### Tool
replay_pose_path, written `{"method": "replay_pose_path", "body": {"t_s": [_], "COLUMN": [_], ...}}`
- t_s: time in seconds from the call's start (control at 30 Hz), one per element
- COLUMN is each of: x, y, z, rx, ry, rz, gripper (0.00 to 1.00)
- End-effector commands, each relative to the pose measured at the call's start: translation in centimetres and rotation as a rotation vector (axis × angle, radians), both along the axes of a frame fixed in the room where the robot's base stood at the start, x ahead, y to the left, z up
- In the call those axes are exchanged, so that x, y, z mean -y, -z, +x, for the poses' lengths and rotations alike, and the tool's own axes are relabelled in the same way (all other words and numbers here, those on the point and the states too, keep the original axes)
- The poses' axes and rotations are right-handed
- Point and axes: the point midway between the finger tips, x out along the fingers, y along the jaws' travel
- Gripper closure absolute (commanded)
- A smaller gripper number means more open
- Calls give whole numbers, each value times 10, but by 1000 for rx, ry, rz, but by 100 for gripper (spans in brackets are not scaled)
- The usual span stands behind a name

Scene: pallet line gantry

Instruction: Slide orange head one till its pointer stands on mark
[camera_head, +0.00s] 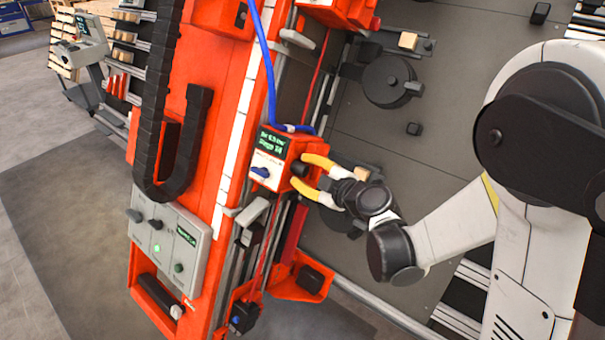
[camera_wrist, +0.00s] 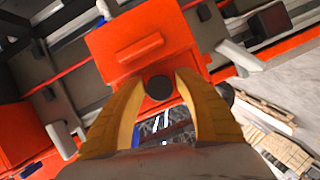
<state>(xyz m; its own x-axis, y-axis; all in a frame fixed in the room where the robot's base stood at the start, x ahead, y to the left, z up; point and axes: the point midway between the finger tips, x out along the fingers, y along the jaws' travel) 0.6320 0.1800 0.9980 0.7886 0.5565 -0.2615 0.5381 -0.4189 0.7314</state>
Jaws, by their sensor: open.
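An orange head (camera_head: 275,157) with a small dark display, a blue lever and a blue hose rides on the rails of the orange gantry beam. My gripper (camera_head: 305,173) has yellow fingers, parted, at the right face of this head. A dark round knob (camera_head: 299,168) on that face lies between the fingertips. In the wrist view the orange head (camera_wrist: 138,48) fills the middle, and its dark knob (camera_wrist: 158,88) sits between the tips of my gripper (camera_wrist: 158,82). Whether the fingers touch the knob, I cannot tell. The pointer and mark cannot be made out.
Another orange head (camera_head: 345,10) is at the top of the rails. A grey control box (camera_head: 169,246) with a green light is on the beam's lower left. A black cable chain (camera_head: 170,110) runs along the beam. An orange bracket (camera_head: 305,280) closes the lower rail end.

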Motion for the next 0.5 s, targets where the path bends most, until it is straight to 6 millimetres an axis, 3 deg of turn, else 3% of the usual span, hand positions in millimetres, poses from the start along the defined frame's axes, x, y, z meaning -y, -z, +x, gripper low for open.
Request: {"method": "replay_pose_path", "body": {"t_s": [0.33,0.37,0.47,0.5], "x": [-3,-3,-3,-3], "y": [1,1,1,1], "z": [5,5,5,5], "rx": [1,1,1,1], "ry": [1,1,1,1], "rz": [0,0,0,0], "gripper": [61,66,96,100]}}
